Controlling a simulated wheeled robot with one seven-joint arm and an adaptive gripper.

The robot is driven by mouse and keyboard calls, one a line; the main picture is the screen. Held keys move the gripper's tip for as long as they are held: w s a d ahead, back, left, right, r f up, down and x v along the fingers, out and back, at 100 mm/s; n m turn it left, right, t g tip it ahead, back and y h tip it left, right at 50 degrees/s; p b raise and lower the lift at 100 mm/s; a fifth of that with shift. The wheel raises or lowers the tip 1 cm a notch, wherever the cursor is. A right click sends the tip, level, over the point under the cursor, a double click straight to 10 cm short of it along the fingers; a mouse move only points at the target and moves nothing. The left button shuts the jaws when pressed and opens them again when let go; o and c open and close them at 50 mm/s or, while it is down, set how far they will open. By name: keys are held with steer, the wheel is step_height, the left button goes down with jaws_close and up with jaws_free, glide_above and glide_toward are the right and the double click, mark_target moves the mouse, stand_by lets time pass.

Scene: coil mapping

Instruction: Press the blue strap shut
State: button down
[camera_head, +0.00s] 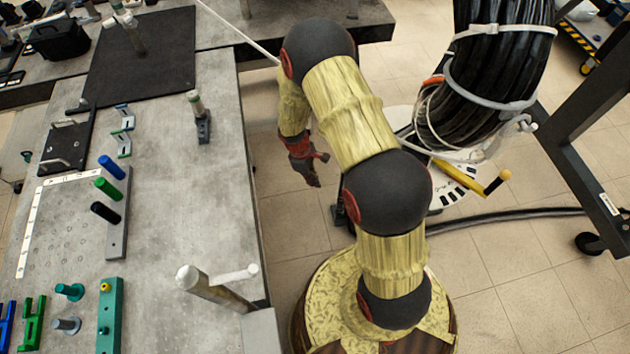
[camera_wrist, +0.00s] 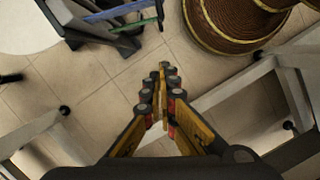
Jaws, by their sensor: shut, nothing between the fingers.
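I cannot tell for sure which thing is the blue strap. In the head view a small bracket with a pale blue bar (camera_head: 124,117) stands on the left table, beside a similar green one (camera_head: 121,144). In the wrist view a thin blue bar (camera_wrist: 120,10) runs above a green bar (camera_wrist: 125,28) on a dark stand at the top left. My gripper (camera_head: 314,182) hangs past the table's right edge, away from the brackets. In the wrist view my gripper (camera_wrist: 165,68) is shut with its fingertips together, empty, above the tiled floor.
The grey table (camera_head: 190,160) carries a rack with blue, green and black cylinders (camera_head: 108,212) and an upright post (camera_head: 200,285). A black cable coil (camera_head: 490,70) stands at the right, near a dark frame (camera_head: 590,130).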

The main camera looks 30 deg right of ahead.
steer(key=s+d+f+b, duration=0.3)
steer(key=s+d+f, duration=0.1)
steer(key=f, duration=0.2)
steer(key=shift+s+f, duration=0.15)
steer(key=shift+f, duration=0.1)
steer(key=shift+s, duration=0.15)
